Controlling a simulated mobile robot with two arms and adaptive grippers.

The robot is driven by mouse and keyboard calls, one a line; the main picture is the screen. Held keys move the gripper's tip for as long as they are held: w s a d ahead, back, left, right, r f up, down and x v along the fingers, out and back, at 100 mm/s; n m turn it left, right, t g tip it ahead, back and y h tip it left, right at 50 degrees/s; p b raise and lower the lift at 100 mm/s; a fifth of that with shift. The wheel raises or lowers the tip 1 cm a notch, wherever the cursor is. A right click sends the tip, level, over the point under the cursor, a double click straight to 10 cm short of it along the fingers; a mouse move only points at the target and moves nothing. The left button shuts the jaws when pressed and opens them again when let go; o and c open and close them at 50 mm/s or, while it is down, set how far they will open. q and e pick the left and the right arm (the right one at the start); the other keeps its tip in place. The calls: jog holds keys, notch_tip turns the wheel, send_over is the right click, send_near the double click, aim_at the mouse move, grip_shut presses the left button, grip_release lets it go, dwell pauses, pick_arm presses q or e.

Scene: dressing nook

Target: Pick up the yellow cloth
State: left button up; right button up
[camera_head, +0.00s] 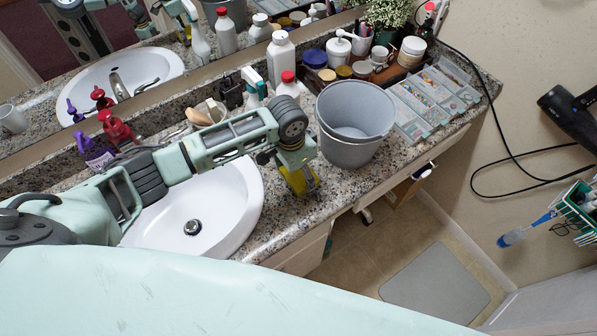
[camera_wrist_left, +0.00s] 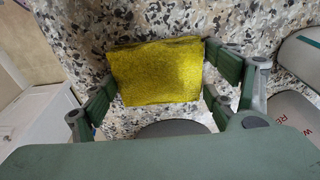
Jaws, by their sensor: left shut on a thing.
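The yellow cloth (camera_wrist_left: 157,72) is folded into a rough rectangle and sits between the fingers of my left gripper (camera_wrist_left: 163,88). In the head view my left gripper (camera_head: 300,180) points down at the counter between the sink and the grey bucket. Part of the yellow cloth (camera_head: 306,178) shows there, partly hidden by the gripper. The fingers are shut on it from two sides. The cloth is low over the speckled counter (camera_head: 290,219); I cannot tell whether it still touches it. My right gripper is not in view.
A grey bucket (camera_head: 355,127) stands close to the right of my left gripper. The white sink (camera_head: 170,220) is to its left, under my arm. Bottles (camera_head: 281,60) stand behind. A clear organizer (camera_head: 432,100) lies at the right. The floor in front is open.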

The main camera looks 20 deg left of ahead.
aim_at(299, 173)
pick_arm(q)
jog(key=shift+r, duration=0.45)
notch_tip(299, 173, up, 3)
jog(key=shift+w+f+b, duration=0.1)
jog(key=shift+b, duration=0.2)
jog(key=s+d+r+b, duration=0.1)
jog(key=s+d+r, duration=0.2)
jog(key=d+r, duration=0.4)
jog(key=d, duration=0.4)
jog(key=shift+s+d+b, duration=0.15)
jog(key=shift+s+b, duration=0.05)
jog(key=shift+b, duration=0.1)
jog(key=o, duration=0.3)
jog(key=c, duration=0.3)
jog(key=shift+c, duration=0.2)
